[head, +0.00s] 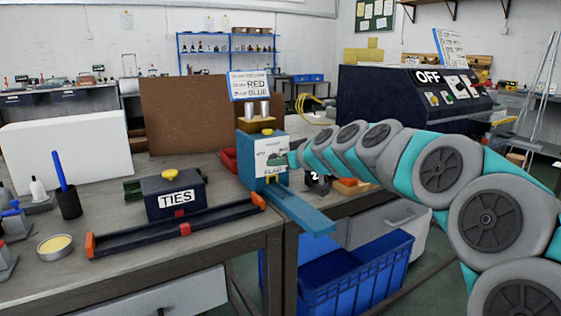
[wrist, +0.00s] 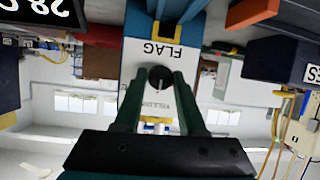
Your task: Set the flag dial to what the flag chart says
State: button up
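The flag machine (head: 282,190) is a blue box with a white front plate marked FLAG, in the middle of the head view. In the wrist view its white plate (wrist: 160,22) appears upside down, with the dark round flag dial (wrist: 160,79) at its centre. My gripper (wrist: 159,74) is open, with one dark green finger on either side of the dial and small gaps showing. In the head view my gripper (head: 284,159) is at the plate and partly hides it. The chart (head: 248,86) above the machine shows RED and BLUE lines; its smaller text is unreadable, as is the dial's pointer setting.
A blue chute (head: 305,212) sticks out in front of the flag machine. The TIES box (head: 174,196) and a dark rail (head: 180,228) lie on the bench to the left. A dark console marked OFF (head: 400,95) stands behind my arm. A blue crate (head: 355,275) sits below.

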grip_shut()
jog(key=shift+f, duration=0.1)
jog(key=m+y+b, duration=0.1)
jog(key=b, duration=0.1)
jog(key=shift+w+f+m+g+b, duration=0.1)
jog(key=shift+f+m+g+b, duration=0.05)
jog(key=shift+m+g+b, duration=0.2)
jog(key=shift+d+m+g+y+b, duration=0.1)
jog(key=shift+m+g+y+b, duration=0.15)
jog(key=shift+m+y+b, duration=0.6)
jog(key=m+y, duration=0.1)
jog(key=m, duration=0.1)
jog(key=m+y+b, duration=0.1)
jog(key=m, duration=0.2)
jog(key=shift+d+y, duration=0.1)
jog(key=shift+y, duration=0.15)
jog(key=o, duration=0.6)
grip_release()
jog(key=shift+c, duration=0.2)
